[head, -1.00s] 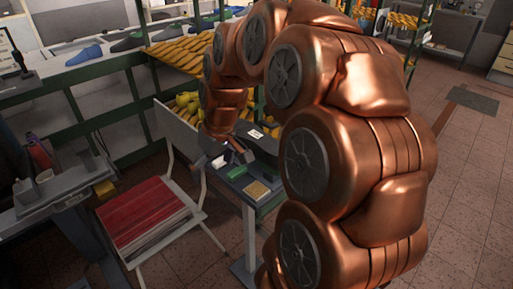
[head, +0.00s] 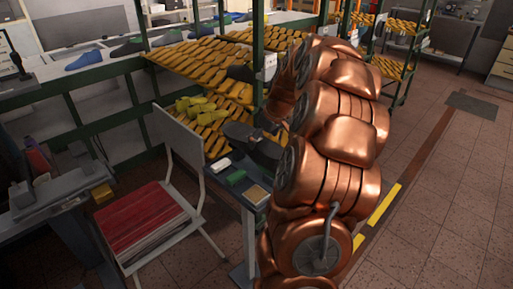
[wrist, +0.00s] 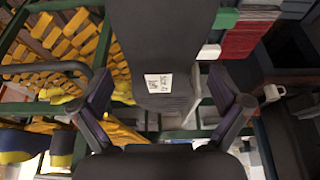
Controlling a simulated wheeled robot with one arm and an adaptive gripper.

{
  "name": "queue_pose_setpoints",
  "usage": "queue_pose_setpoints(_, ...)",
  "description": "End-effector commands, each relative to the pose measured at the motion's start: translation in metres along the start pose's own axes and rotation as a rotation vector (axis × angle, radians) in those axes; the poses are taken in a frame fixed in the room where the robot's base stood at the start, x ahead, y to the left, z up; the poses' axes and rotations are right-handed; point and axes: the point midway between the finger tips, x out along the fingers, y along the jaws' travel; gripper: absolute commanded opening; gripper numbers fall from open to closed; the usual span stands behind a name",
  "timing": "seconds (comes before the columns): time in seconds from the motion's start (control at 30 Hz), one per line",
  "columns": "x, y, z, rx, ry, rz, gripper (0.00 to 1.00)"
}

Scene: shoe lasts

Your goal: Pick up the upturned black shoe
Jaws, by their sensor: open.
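The black shoe (wrist: 160,40) fills the top middle of the wrist view, a long dark shape with a white label (wrist: 158,84) near its lower end. My gripper (wrist: 161,78) is open, with one finger on each side of the labelled end; I cannot tell whether either finger touches it. In the head view dark shapes show on the small table (head: 222,187) beside my arm, and I cannot tell there which is the shoe.
A white block (head: 220,165), a green block (head: 236,177) and a yellowish pad (head: 257,194) lie on the small table. Racks of yellow lasts (head: 205,65) stand behind. Floor at right is clear.

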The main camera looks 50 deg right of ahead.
Motion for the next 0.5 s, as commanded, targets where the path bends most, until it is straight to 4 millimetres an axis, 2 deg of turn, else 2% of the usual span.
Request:
queue_pose_setpoints(0.17, 0.011, -0.001, -0.004, 0.000, -0.003, -0.004, 0.99)
queue_pose_setpoints(0.5, 0.048, -0.001, -0.008, 0.001, -0.002, -0.003, 0.99)
